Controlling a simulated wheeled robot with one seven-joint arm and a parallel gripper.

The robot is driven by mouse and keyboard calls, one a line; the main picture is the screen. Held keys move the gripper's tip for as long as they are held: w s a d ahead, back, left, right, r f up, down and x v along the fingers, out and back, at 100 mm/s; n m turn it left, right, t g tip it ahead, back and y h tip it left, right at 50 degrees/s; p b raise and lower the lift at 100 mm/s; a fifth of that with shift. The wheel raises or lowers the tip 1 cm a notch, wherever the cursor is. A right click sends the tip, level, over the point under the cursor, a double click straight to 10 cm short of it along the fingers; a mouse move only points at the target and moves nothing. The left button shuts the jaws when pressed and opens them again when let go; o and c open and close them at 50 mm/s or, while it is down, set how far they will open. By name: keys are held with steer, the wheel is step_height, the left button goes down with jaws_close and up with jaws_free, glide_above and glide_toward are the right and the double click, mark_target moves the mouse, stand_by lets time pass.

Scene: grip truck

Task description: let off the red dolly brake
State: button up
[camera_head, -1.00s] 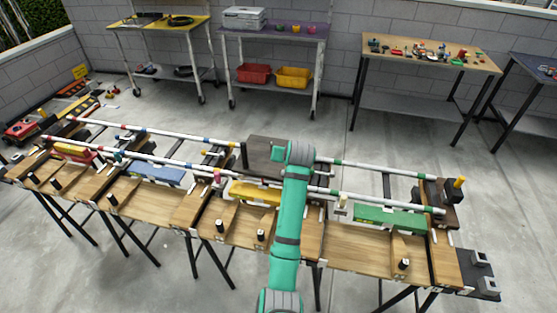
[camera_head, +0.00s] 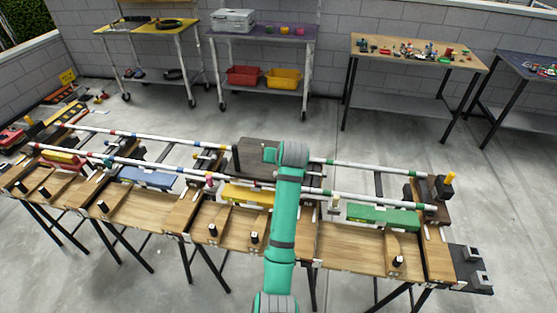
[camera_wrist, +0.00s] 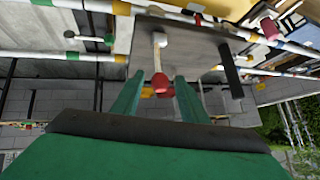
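The dark dolly (camera_head: 252,147) sits across the two white rails, left of my wrist in the head view. In the wrist view its dark plate (camera_wrist: 200,45) carries a pale lever (camera_wrist: 159,45) tipped with a red knob (camera_wrist: 160,83). My gripper (camera_wrist: 158,88) is open, its two green fingers apart on either side of the red knob. I cannot tell whether either finger touches the knob. In the head view my arm and wrist hide the lever.
A yellow block (camera_head: 248,194) and a green block (camera_head: 382,217) lie along the near rail. Another red knob (camera_wrist: 269,28) shows at upper right in the wrist view. A dark upright bar (camera_wrist: 230,70) stands right of my fingers. Shelves and tables stand well behind.

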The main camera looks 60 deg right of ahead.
steer(key=v, duration=0.8)
steer(key=shift+s+r, duration=0.2)
steer(key=shift+r, duration=0.05)
steer(key=shift+a+f, duration=0.1)
steer(key=shift+a, duration=0.1)
